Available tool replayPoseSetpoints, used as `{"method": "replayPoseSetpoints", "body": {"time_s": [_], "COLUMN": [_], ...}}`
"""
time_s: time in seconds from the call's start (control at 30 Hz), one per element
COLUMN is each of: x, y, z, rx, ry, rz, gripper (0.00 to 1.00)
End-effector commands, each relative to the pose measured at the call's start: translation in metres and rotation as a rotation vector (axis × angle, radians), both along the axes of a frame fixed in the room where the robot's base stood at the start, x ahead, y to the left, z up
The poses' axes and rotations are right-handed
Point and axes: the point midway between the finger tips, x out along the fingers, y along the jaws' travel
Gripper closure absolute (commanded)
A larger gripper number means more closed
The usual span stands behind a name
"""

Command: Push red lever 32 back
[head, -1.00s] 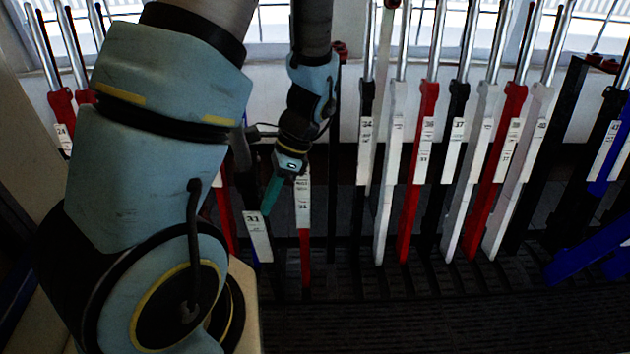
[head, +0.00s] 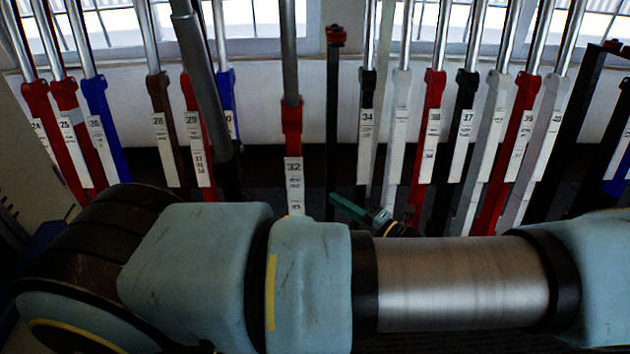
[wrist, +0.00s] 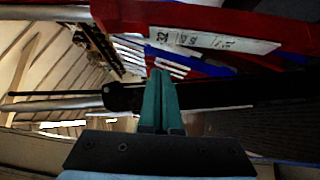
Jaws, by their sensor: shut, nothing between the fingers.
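Red lever 32 (head: 292,120) stands left of centre in the head view, with a grey handle and a white number plate. Its plate sits lower than those of the row behind, so it appears to lean toward me. Its lower part is hidden by my arm. In the wrist view, its red body and plate (wrist: 225,39) cross the top. My gripper (head: 335,199) is shut and empty, just right of lever 32's plate in the head view. In the wrist view, its teal fingers (wrist: 160,75) point up below the lever, apparently apart from it.
A black post (head: 333,110) stands right of lever 32, and black lever 34 (head: 366,130) beyond it. A dark lever (head: 205,80) leans forward on the left. In the wrist view, a black bar (wrist: 220,95) passes close by the fingers. Other numbered levers stand both sides.

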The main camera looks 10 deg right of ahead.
Motion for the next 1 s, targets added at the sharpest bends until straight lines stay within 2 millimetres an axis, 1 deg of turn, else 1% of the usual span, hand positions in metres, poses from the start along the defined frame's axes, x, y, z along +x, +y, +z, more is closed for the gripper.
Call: {"method": "replayPoseSetpoints", "body": {"time_s": [0.17, 0.57, 0.7, 0.8, 1.0], "x": [0.016, 0.082, 0.103, 0.113, 0.120], "y": [0.011, 0.057, 0.052, 0.050, 0.049], "z": [0.004, 0.007, 0.008, 0.007, 0.007], "rx": [0.006, 0.004, -0.001, -0.001, 0.000], "ry": [-0.002, -0.001, 0.001, 0.000, 0.002], "rz": [0.000, 0.001, 0.001, 0.001, 0.001], "gripper": [1.00, 1.00, 1.00, 1.00, 1.00]}}
